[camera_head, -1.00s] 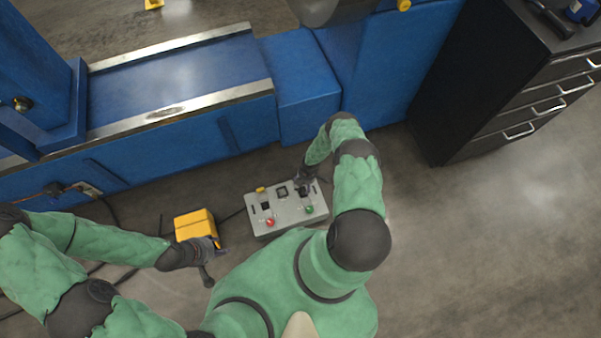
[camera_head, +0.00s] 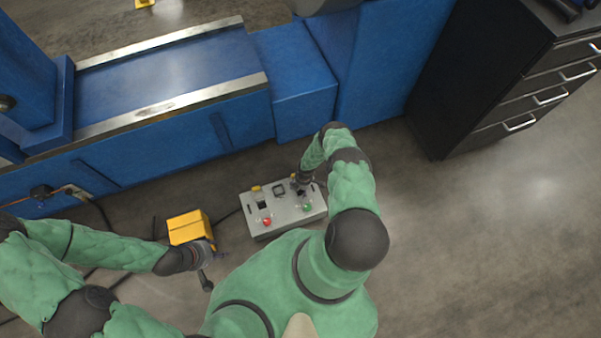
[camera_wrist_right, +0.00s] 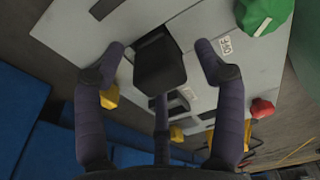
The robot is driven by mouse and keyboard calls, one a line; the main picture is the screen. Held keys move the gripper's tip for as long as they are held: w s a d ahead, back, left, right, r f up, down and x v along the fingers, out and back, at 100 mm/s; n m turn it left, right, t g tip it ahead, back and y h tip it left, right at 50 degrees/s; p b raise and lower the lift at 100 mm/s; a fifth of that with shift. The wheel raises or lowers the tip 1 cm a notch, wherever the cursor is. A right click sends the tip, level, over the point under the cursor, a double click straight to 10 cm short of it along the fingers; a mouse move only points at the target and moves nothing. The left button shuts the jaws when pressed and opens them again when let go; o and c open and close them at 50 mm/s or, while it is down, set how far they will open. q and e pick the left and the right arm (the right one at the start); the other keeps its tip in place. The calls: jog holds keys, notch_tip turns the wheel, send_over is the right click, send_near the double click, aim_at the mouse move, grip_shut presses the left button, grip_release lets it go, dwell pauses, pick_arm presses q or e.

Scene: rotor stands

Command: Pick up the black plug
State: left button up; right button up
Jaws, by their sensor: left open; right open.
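The black plug (camera_wrist_right: 160,64) is a dark block with rounded edges on the light grey control panel (camera_wrist_right: 190,25). In the right wrist view it sits between the spread fingers of my right gripper (camera_wrist_right: 161,56), with visible gaps on both sides. In the head view my right gripper (camera_head: 299,184) is over the upper right part of the panel (camera_head: 285,221) and hides the plug there. My left gripper (camera_head: 207,262) is open and empty beside the yellow box (camera_head: 188,226), apart from the panel.
The panel carries a green knob (camera_wrist_right: 264,14), a red knob (camera_wrist_right: 262,108) and a yellow part (camera_wrist_right: 110,96). A blue machine (camera_head: 180,125) stands behind it. A black drawer cabinet (camera_head: 480,85) stands at right. The floor at right is clear.

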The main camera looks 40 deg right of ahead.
grip_shut()
jog(key=shift+r, duration=0.1)
